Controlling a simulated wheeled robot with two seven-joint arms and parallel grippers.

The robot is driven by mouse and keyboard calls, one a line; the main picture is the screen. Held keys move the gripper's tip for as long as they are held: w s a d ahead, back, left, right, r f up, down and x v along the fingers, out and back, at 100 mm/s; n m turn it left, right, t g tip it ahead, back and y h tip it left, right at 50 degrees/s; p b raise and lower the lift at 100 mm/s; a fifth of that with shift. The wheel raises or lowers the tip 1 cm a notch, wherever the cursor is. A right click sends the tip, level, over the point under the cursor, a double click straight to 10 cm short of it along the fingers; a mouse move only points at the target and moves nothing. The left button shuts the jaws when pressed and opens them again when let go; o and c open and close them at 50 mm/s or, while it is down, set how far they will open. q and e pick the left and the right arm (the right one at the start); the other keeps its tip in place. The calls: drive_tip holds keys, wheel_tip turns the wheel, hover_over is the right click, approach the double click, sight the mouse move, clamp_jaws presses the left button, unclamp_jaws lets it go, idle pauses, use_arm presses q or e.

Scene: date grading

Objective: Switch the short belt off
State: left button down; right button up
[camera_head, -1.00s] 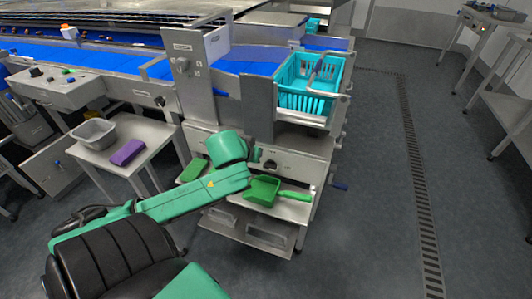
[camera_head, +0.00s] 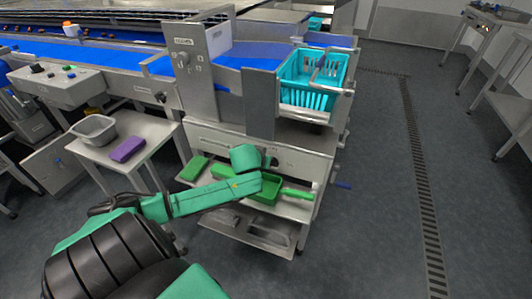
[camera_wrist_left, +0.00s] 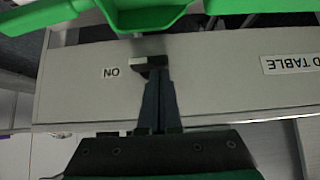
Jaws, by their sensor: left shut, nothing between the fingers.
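The front panel (camera_head: 300,162) under the belt's end carries the switch (camera_wrist_left: 146,63). In the left wrist view, a small dark lever with a pale end sits beside an upside-down "ON" label (camera_wrist_left: 111,72). My left gripper (camera_wrist_left: 157,82) is shut and empty, its fingertips at the lever. They look close to touching, but contact is unclear, and they hide part of it. In the head view my left gripper (camera_head: 270,162) is at the panel, its fingers hard to make out. My right gripper is not in view.
A green scoop (camera_head: 265,192) lies on the shelf just below the panel, close to my gripper, with a green pad (camera_head: 194,169) to its left. A turquoise crate (camera_head: 310,97) stands above. A side table (camera_head: 150,135) holds a purple block (camera_head: 127,149) and a grey tub (camera_head: 93,130).

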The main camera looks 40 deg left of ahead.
use_arm(q)
drive_tip(key=shift+a+h+p, duration=0.1)
drive_tip(key=shift+h+p, duration=0.2)
drive_tip(key=shift+p, duration=0.2)
drive_tip(key=shift+s+a+n+h+p, duration=0.1)
drive_tip(key=shift+n+h+p, duration=0.2)
drive_tip(key=shift+p, duration=0.2)
